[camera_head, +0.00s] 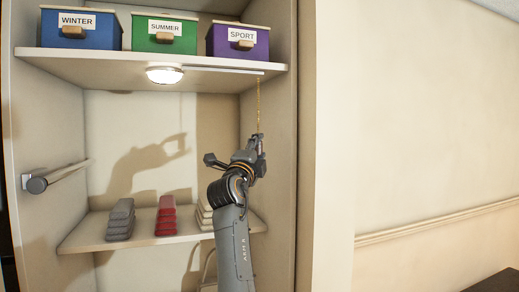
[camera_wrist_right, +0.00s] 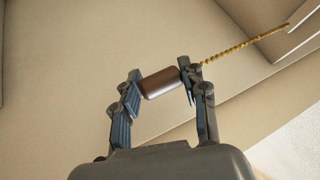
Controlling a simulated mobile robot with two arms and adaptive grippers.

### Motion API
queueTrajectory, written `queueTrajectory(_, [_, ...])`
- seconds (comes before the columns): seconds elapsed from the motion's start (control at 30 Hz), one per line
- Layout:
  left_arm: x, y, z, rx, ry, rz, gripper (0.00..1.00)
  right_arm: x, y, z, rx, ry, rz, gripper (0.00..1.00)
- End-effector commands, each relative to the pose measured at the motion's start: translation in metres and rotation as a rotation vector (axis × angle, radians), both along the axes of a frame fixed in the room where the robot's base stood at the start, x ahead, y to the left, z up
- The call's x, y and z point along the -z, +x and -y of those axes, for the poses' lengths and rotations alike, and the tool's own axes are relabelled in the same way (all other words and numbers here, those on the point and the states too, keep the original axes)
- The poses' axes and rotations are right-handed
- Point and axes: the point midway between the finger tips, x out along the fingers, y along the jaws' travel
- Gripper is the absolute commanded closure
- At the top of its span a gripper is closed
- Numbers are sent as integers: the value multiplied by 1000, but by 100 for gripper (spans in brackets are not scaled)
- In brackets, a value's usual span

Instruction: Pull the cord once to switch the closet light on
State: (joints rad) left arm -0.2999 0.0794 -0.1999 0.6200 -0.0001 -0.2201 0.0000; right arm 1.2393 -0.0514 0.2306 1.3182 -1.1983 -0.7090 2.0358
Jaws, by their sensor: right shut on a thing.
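A thin yellow cord (camera_head: 258,100) hangs from the right part of that shelf down to my right gripper (camera_head: 259,141). In the right wrist view, a brown cylindrical pull handle (camera_wrist_right: 161,83) lies between the two fingers of my right gripper (camera_wrist_right: 160,78), which is shut on it. The cord (camera_wrist_right: 245,44) runs from there to the upper right, looking fairly straight. My left gripper is not in view.
The upper shelf (camera_head: 110,67) holds a blue (camera_head: 82,30), a green (camera_head: 164,34) and a purple box (camera_head: 238,42). Folded stacks in grey (camera_head: 120,220), red (camera_head: 166,216) and cream (camera_head: 204,214) sit on the lower shelf (camera_head: 85,235). A rail (camera_head: 62,174) sticks out at left.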

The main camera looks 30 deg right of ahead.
Motion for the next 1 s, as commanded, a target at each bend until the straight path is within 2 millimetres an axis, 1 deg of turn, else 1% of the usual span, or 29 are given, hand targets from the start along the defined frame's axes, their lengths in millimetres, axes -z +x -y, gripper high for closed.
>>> queueTrajectory(0.07, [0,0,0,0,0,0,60,0,0,0,0,0,0,74])
queueTrajectory(0.1, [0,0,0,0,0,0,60,0,0,0,0,-1,1,53])
queueTrajectory(0.13, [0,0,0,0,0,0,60,0,0,0,0,-1,1,47])
queueTrajectory(0.17, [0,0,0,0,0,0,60,0,0,0,0,-1,1,43])
queueTrajectory(0.47, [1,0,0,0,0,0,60,1,-1,-1,0,0,1,43])
queueTrajectory(0.57, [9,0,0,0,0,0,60,5,-4,-5,-1,0,3,43])
queueTrajectory(1.0, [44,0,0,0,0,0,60,21,-31,-38,-2,1,3,43])
